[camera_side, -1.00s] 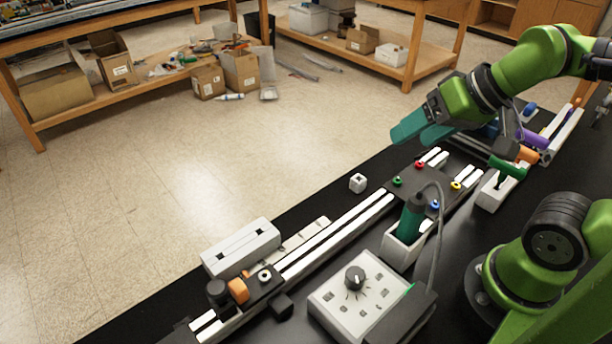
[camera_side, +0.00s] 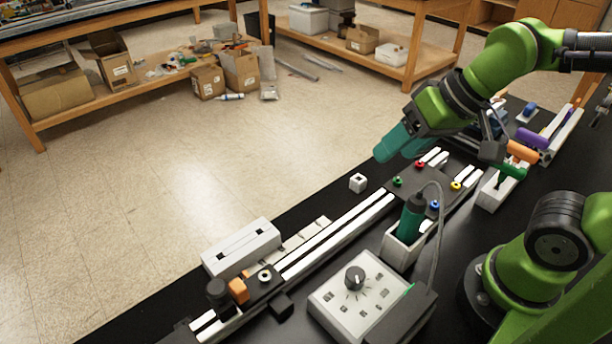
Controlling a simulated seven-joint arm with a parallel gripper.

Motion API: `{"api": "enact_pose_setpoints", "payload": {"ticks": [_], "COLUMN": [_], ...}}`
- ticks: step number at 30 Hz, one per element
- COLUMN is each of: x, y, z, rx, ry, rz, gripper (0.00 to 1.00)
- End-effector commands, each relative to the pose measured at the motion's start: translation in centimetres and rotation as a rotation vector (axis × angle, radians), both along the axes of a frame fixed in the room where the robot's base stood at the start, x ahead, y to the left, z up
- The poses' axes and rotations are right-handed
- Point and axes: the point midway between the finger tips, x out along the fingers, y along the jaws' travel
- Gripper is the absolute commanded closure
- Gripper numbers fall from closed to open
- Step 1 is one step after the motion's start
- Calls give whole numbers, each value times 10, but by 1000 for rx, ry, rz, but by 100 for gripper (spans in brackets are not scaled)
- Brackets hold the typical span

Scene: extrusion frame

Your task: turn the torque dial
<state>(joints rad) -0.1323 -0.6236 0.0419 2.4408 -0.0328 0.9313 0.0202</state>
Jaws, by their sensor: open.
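The torque dial (camera_side: 355,276) is a dark round knob on top of a white control box (camera_side: 336,311), with tick marks around it and several small square marks on the panel. The box stands on the black table near the front middle. My gripper (camera_side: 392,149) has teal fingers and is open and empty. It is in the air above and behind the coloured-knob plate, up and to the right of the dial and well apart from it. The farther finger is partly hidden by the nearer one.
A green screwdriver (camera_side: 411,217) with a cable stands in a white holder (camera_side: 394,250) just behind the control box. White rails (camera_side: 335,234) run along the table to an orange-and-black fixture (camera_side: 238,290).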

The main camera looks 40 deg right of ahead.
Motion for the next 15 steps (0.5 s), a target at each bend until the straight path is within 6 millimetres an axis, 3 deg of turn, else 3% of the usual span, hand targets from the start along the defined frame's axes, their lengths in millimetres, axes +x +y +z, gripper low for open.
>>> {"api": "enact_pose_setpoints", "payload": {"ticks": [3,7,11,15], "x": [-3,-20,-33,-37], "y": [55,108,129,124], "z": [-7,-9,-4,4], "rx": [-37,-98,-136,-126], "ry": [181,384,494,530], "rz": [77,-3,-192,-364], "gripper": [39,39,39,39]}}
